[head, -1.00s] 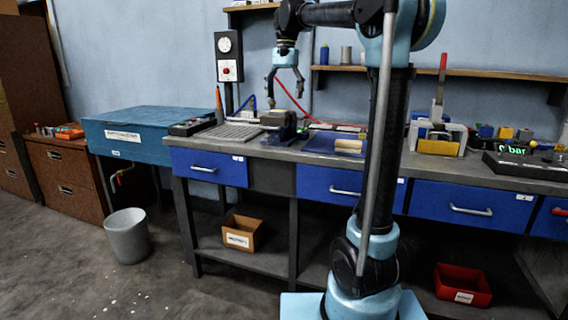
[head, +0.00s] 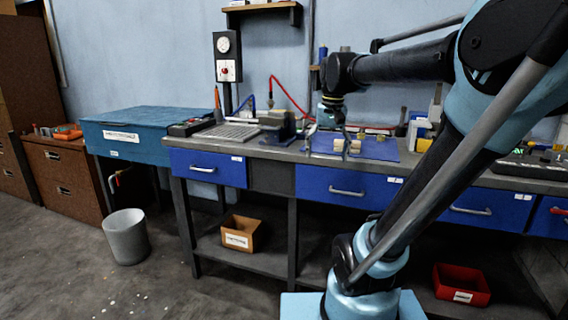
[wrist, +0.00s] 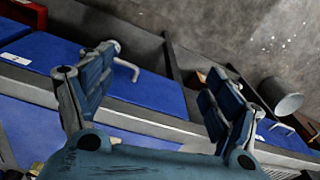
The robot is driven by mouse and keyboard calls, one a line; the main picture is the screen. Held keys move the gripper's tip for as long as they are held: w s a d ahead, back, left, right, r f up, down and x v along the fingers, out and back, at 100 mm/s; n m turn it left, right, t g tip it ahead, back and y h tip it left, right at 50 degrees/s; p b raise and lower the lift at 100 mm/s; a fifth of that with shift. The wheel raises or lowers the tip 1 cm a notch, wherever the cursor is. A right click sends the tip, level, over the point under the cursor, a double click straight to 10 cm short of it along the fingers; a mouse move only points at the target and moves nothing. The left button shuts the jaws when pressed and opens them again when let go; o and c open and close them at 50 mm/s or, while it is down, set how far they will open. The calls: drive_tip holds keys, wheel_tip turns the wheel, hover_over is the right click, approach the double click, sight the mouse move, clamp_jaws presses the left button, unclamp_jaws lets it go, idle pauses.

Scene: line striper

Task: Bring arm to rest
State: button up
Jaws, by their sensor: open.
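My gripper (head: 330,146) hangs from my arm with its fingers pointing down, in front of the blue mat on the workbench in the head view. In the wrist view my gripper (wrist: 162,65) shows its two fingers spread apart with nothing between them. The fingers overlap the bench's front edge and blue drawers in that view; whether they touch anything cannot be told. My arm leans to the right across the right half of the head view and hides part of the bench.
The blue mat (head: 388,149) carries small tan blocks (head: 354,147). A vise (head: 277,124) stands left of my gripper. Floor at the left is open.

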drive_tip(key=s+d+f+n, duration=0.1)
drive_tip(key=s+d+f, duration=0.1)
drive_tip(key=s+f, duration=0.5)
drive_tip(key=s+d+f+t, duration=0.1)
drive_tip(key=s+d+f, duration=0.2)
drive_tip(key=s+f, duration=0.4)
wheel_tip(320, 180, down, 7)
drive_tip(key=shift+d+r+n+h, duration=0.2)
drive_tip(key=shift+d+n+h, duration=0.1)
drive_tip(key=shift+n, duration=0.1)
drive_tip(key=shift+w, duration=0.15)
drive_tip(key=shift+w+f, duration=0.2)
drive_tip(key=shift+w, duration=0.15)
